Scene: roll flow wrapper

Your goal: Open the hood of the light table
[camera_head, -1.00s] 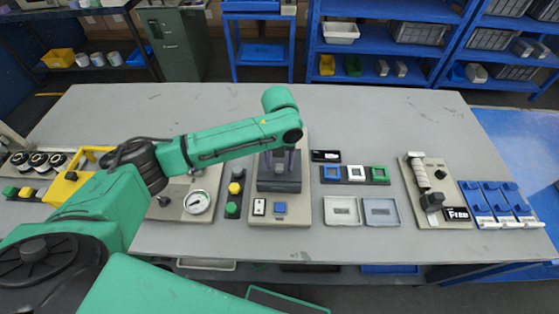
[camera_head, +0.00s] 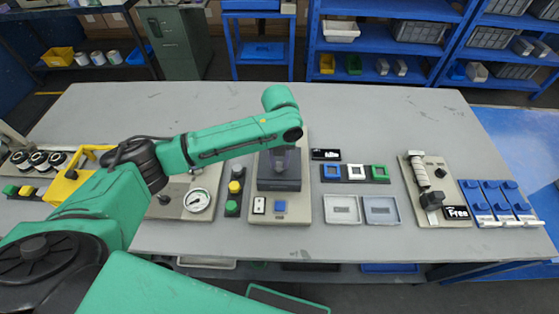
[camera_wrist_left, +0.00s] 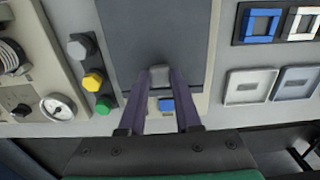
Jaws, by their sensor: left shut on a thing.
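The light table is a beige panel (camera_head: 262,215) near the middle of the bench, with a dark grey hood (camera_head: 280,184) on it. In the wrist view the hood (camera_wrist_left: 120,25) is a flat dark plate, and it looks down. My left gripper (camera_head: 280,160) is over the hood. In the wrist view the left gripper (camera_wrist_left: 160,82) has its two purple fingers closed on a small grey tab (camera_wrist_left: 160,74) at the hood's near edge. The blue button (camera_head: 280,207) lies just in front of the hood. My right gripper is not in view.
Left of the panel stand a column of grey, yellow and green buttons (camera_head: 234,188) and a gauge (camera_head: 197,201). To the right are coloured frames (camera_head: 356,173), two trays (camera_head: 342,210) and a roller unit (camera_head: 425,185). The bench behind is clear.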

